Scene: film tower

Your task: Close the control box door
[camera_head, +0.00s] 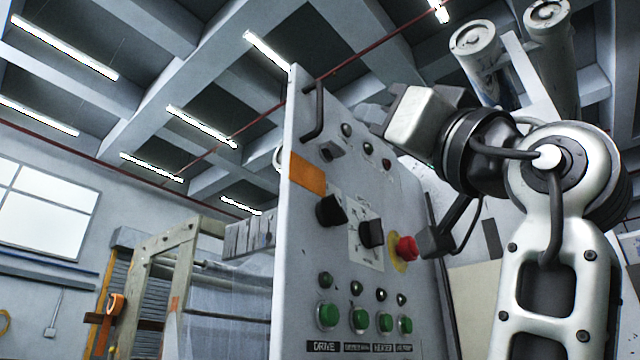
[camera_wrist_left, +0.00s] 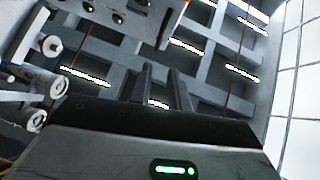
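The control box door (camera_head: 345,180) is a pale panel with a dark bar handle (camera_head: 313,110) near its upper left edge. It carries black knobs, green buttons, an orange label and a red stop button (camera_head: 407,248). It stands tall in the middle of the head view; its hinges are not clear. My left gripper (camera_head: 373,114) is by the door's upper right, seen small and partly hidden by its own wrist. In the left wrist view its two dark fingers (camera_wrist_left: 162,88) are apart with nothing between them. A panel with knobs (camera_wrist_left: 125,10) shows at the top there. My right gripper is not in view.
A framed machine (camera_head: 180,265) with clear sheeting stands behind the door to the left. Large pale rollers (camera_head: 476,48) are at the upper right. A window (camera_head: 45,210) is on the left wall. The space left of the handle looks open.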

